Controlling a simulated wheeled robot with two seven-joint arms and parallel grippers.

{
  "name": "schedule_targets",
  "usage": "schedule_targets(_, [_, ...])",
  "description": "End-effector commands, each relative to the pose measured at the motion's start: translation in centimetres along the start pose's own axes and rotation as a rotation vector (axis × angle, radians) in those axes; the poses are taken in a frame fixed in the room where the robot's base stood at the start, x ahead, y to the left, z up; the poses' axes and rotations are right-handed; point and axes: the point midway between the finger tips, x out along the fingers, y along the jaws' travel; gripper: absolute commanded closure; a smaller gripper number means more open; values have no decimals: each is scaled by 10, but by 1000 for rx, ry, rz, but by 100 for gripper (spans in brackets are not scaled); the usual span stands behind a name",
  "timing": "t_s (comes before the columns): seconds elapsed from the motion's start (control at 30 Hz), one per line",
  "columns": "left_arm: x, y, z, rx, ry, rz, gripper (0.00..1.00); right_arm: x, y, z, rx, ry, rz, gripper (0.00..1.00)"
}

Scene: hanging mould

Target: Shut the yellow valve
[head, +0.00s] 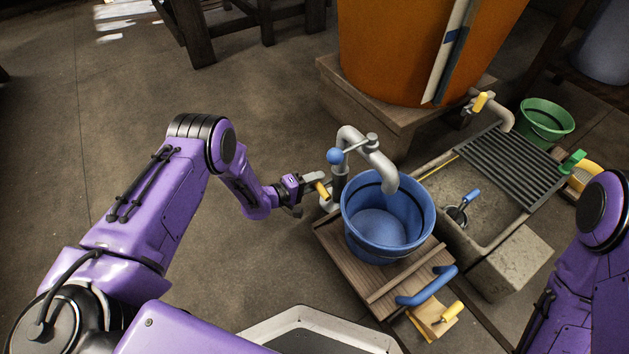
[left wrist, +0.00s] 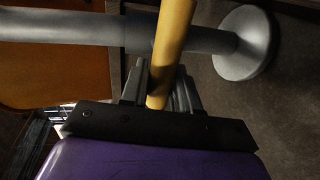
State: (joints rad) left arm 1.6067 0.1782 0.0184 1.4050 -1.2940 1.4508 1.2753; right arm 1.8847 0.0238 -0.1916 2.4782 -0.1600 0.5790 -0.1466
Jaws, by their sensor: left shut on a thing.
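The yellow valve handle (head: 322,190) sits on the grey pipework left of the blue bucket. My left gripper (head: 311,184) reaches it from the left and is shut on it. In the left wrist view the yellow handle (left wrist: 172,50) passes between the dark fingers (left wrist: 160,88), in front of a grey pipe (left wrist: 75,29). The gripper partly hides the valve body in the head view. My right arm shows at the right edge, but its gripper is out of view.
A blue bucket (head: 415,215) stands on a wooden board under a curved spout (head: 375,155) with a blue-knobbed lever (head: 335,156). Another yellow handle (head: 481,102) is by the orange tank (head: 400,50). A stone sink (head: 470,190) with a grate lies right. Floor at left is clear.

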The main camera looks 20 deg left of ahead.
Motion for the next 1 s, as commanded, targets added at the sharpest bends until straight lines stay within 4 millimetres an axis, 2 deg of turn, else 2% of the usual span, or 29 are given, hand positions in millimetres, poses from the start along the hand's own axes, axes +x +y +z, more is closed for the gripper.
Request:
schedule_targets(0.57, [-1,-3,1,-36,-8,-4,100,1,1,-1,-1,5,3,52])
schedule_targets(0.6, [-1,-3,1,-36,-8,-4,66,1,1,-1,-1,5,3,52])
schedule_targets(0.63, [-1,-3,1,-36,-8,-4,57,1,1,-1,-1,5,3,52])
schedule_targets(0.67, [-1,-3,1,-36,-8,-4,52,1,1,-1,-1,5,3,52])
schedule_targets(0.9, [0,-2,1,-34,-8,-2,52,1,1,-1,0,5,2,52])
schedule_targets(1.0, [-6,0,0,-35,-7,-2,52,-5,-1,2,-1,-12,-5,52])
